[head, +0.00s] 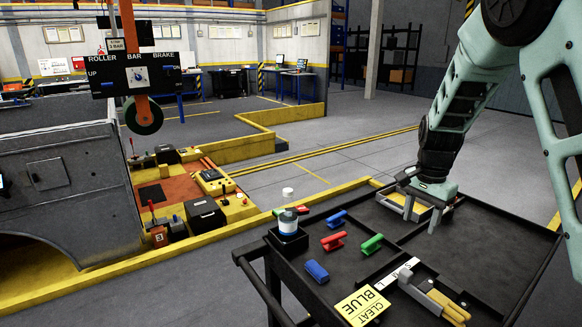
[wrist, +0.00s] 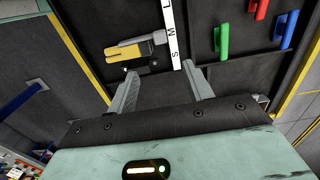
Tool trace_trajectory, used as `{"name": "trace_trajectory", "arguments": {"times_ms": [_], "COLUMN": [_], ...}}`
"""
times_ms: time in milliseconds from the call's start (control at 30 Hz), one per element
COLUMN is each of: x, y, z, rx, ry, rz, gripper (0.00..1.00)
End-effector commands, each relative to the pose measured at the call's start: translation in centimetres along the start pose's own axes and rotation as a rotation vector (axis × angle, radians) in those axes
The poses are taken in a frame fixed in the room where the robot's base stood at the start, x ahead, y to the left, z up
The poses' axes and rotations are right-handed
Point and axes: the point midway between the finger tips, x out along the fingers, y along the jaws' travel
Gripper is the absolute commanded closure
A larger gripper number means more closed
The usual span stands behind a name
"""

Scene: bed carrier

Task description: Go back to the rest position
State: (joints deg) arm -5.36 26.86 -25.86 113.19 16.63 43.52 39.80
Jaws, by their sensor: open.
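My gripper (head: 421,219) is open in the head view, over the far part of a black cart tray (head: 487,268). The wrist view shows my gripper (wrist: 160,72) with its two grey fingers spread and nothing held between them. A grey tool with a yellow part (wrist: 138,50) lies just beyond the fingertips in that view, beside a white strip (wrist: 174,35) marked with size letters. How high the fingers are above the tray is hard to tell.
The tray holds a red cleat (head: 334,241), a green cleat (head: 372,244), blue cleats (head: 316,271), a cup (head: 288,222) and a yellow "CLEAT BLUE" card (head: 362,306). A hanging control panel (head: 137,76) and truck bed (head: 65,180) stand left. Open floor lies beyond the cart.

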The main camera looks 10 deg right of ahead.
Motion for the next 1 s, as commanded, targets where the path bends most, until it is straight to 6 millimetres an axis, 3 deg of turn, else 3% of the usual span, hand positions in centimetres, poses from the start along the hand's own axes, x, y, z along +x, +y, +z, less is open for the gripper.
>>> {"name": "trace_trajectory", "arguments": {"times_ms": [67,167,267,367,500,600,700,800,1000], "x": [-0.1,-0.4,-1.1,-2.2,-3.5,-4.2,-4.3,-4.3,-4.1], "y": [-0.2,-0.8,-1.2,-0.6,2.8,6.4,10.1,12.8,14.6], "z": [0.6,3.7,9.5,16.7,26.2,31.4,34.8,36.5,37.4], "rx": [-0.020,-0.126,-0.329,-0.605,-1.033,-1.337,-1.596,-1.780,-1.903], "ry": [-0.005,-0.028,-0.065,-0.096,-0.110,-0.094,-0.066,-0.037,-0.015], "rz": [-0.003,-0.015,-0.036,-0.060,-0.082,-0.088,-0.081,-0.069,-0.057], "gripper": [0.49,0.49,0.49,0.49,0.49,0.49,0.49,0.49,0.49]}}
